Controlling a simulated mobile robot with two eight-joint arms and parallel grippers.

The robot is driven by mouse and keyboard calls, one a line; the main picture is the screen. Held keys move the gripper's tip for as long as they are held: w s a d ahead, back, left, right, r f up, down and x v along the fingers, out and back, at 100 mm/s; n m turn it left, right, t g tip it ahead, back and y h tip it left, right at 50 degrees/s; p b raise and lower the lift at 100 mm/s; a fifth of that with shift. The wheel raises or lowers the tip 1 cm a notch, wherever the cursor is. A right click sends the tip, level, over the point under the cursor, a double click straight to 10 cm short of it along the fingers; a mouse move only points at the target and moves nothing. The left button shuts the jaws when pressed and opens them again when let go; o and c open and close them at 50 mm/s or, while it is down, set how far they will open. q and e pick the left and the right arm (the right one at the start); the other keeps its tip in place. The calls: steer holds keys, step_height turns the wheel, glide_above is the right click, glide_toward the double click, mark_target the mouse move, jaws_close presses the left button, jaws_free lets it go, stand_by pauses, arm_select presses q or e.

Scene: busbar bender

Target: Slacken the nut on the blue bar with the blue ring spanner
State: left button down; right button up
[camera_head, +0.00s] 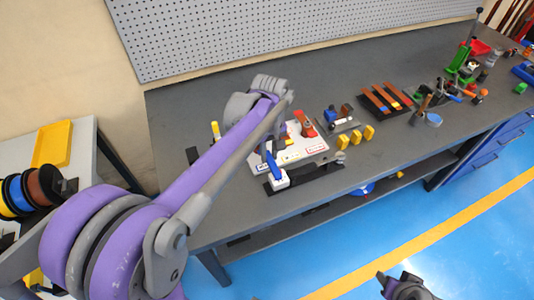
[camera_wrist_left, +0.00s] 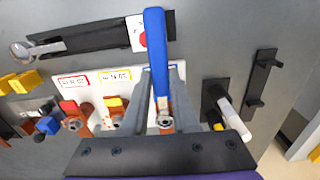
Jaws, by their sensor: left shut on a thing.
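The blue ring spanner (camera_wrist_left: 155,50) is held between the fingers of my left gripper (camera_wrist_left: 160,78), its blue handle pointing up the left wrist view. Its blue handle also shows in the head view (camera_head: 272,166), below my left gripper (camera_head: 274,145). In the left wrist view a nut (camera_wrist_left: 165,122) sits on a copper bar at the handle's lower end. Whether the spanner's ring is around the nut or only over it, I cannot tell. The fingers hide part of the blue bar. My right gripper (camera_head: 405,287) is at the bottom of the head view, away from the bench.
Copper bars with red (camera_wrist_left: 72,115) and yellow (camera_wrist_left: 112,108) marks stand beside it on the white board (camera_head: 312,148). Yellow blocks (camera_head: 356,136) stand right.

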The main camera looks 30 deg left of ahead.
arm_select(q)
steer(key=shift+w+d, duration=0.15)
steer(key=shift+r+p, duration=1.4)
steer(key=shift+r, duration=1.15)
arm_select(e)
steer(key=r, duration=0.2)
steer(key=w+r, duration=0.1)
steer(key=shift+w+r, duration=0.2)
steer(key=shift+r, duration=0.15)
arm_select(q)
steer(key=shift+f, duration=0.15)
arm_select(e)
steer(key=shift+s, duration=0.15)
